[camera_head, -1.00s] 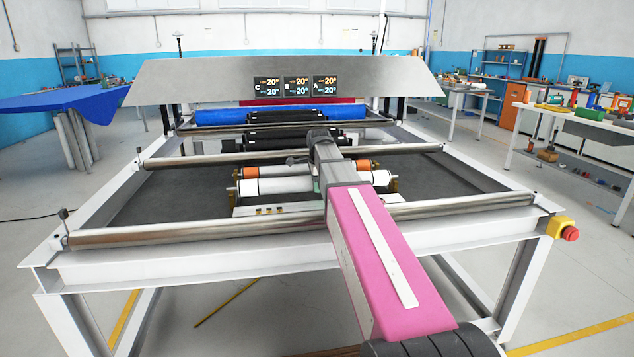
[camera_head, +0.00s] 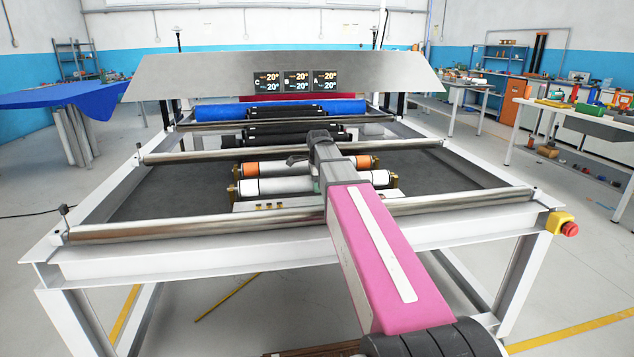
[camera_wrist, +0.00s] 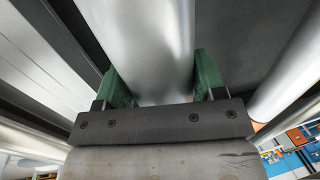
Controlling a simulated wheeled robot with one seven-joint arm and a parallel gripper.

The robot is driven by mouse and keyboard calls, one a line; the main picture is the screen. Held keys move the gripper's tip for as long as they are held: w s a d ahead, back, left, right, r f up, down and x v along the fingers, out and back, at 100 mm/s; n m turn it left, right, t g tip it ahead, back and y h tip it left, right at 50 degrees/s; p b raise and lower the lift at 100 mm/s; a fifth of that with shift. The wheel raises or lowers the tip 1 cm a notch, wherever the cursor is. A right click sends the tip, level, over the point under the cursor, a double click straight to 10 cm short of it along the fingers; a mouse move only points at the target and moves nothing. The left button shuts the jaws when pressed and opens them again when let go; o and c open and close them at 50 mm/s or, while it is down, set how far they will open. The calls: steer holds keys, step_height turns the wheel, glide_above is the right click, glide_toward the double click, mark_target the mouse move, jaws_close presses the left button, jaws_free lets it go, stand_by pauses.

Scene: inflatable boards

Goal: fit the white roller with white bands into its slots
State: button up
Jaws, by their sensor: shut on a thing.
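The white roller with white bands (camera_head: 285,186) lies crosswise at the front of the frame's middle bay. It runs behind my arm, and its right end (camera_head: 381,178) shows beyond it. In the wrist view my gripper (camera_wrist: 163,85) has its green fingers on both sides of a pale, shiny roller (camera_wrist: 160,45), shut on it. In the head view my arm hides most of the gripper. Brass-coloured brackets stand near the roller's ends, the right one (camera_head: 396,183) beside its right end. I cannot tell whether the ends sit in the slots.
A white roller with orange bands (camera_head: 290,167) lies just behind the held one. A long metal bar (camera_head: 180,229) crosses in front, and another (camera_head: 220,156) crosses behind. Black rollers (camera_head: 290,135) and a blue roll (camera_head: 222,112) are farther back. A red stop button (camera_head: 570,229) is at the right corner.

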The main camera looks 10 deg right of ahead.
steer(key=shift+f, duration=0.4)
steer(key=o, duration=1.5)
steer(key=r, duration=0.3)
steer(key=s+r, duration=0.1)
steer(key=r, duration=0.3)
steer(key=s+r, duration=0.1)
steer(key=r, duration=0.2)
steer(key=shift+r, duration=0.25)
steer(key=shift+s, duration=0.15)
